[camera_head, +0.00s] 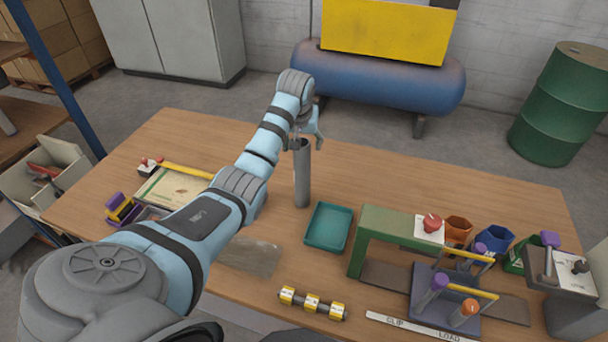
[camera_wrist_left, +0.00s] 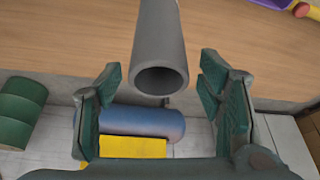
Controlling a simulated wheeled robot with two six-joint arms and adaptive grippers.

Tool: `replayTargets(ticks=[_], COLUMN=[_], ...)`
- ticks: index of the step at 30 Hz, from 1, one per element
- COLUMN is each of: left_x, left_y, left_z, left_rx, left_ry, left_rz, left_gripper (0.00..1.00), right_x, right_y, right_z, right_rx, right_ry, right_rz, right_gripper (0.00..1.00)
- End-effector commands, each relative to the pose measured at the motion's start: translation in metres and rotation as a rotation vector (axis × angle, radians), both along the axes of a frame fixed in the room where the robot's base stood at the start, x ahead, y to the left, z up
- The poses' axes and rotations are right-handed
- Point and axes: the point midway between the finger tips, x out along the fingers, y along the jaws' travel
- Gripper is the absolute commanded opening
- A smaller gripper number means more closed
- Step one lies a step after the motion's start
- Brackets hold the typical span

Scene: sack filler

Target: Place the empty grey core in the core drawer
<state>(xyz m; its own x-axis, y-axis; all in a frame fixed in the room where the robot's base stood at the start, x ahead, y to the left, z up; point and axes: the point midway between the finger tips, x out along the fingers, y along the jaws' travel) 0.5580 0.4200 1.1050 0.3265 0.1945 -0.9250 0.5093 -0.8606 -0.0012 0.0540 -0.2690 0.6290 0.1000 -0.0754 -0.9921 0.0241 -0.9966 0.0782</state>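The grey core (camera_head: 302,178) is a hollow tube standing upright on the wooden table, left of the teal tray. Its open end shows in the left wrist view (camera_wrist_left: 160,45). My left gripper (camera_head: 306,138) is at the top of the core. In the left wrist view its fingers are wide apart, one on each side of the tube's end, with gaps and no contact visible. My right gripper is not in view. I cannot tell which container is the core drawer; an open pale bin (camera_head: 62,150) with red items is at the far left.
The teal tray (camera_head: 328,228) stands beside the core. A green bridge-like frame (camera_head: 400,222), coloured cups (camera_head: 458,230) and a purple-and-yellow fixture (camera_head: 440,305) crowd the right. A yellow-banded roller (camera_head: 312,303) lies in front. The table's back right is clear.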

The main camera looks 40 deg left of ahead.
Motion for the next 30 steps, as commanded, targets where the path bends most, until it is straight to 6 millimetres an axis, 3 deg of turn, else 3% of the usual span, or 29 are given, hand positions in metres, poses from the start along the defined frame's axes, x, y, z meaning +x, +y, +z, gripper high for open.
replayTargets(ticks=[1,9,20,25,30], left_x=[0.000,0.000,0.001,0.004,0.004], left_y=[-0.001,-0.001,0.000,-0.003,-0.003], left_z=[0.000,0.000,0.011,0.048,0.114], left_rx=[0.000,0.000,0.000,-0.001,-0.001], left_ry=[0.000,0.000,-0.002,-0.005,-0.007], left_rz=[-0.001,-0.001,0.000,-0.005,-0.005], left_gripper=[0.51,0.09,0.09,0.09,0.09], right_x=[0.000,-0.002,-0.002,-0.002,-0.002], right_y=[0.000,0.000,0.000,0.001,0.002], right_z=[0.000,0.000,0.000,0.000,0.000], right_rx=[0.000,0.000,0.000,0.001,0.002], right_ry=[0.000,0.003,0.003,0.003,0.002], right_rz=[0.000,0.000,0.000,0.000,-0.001], right_gripper=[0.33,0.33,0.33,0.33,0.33])
